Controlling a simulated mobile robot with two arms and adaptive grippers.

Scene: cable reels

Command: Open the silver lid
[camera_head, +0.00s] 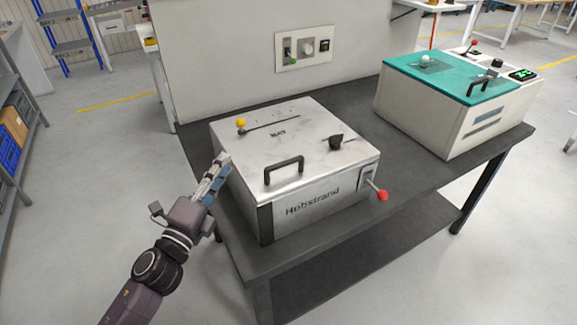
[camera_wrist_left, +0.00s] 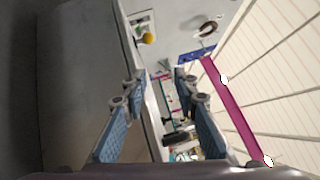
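The silver lid (camera_head: 315,148) is the flat top of a box labelled Hobstrand (camera_head: 313,210) on the dark table. It lies closed. It has a black handle (camera_head: 284,169) near its front edge, a yellow knob (camera_head: 241,123) at the back left and a black knob (camera_head: 336,142) at the right. A red-tipped lever (camera_head: 382,195) sticks out at the box's front right corner. My left gripper (camera_head: 222,163) is beside the box's left edge, apart from the handle. In the left wrist view its blue-padded fingers (camera_wrist_left: 160,115) are spread with nothing held between them. My right gripper is out of view.
A white box with a teal lid (camera_head: 450,75) stands on the right of the table (camera_head: 410,190). A panel with switches (camera_head: 303,49) is on the wall behind. Shelves with blue bins (camera_head: 10,150) stand at the far left. Floor at the left is clear.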

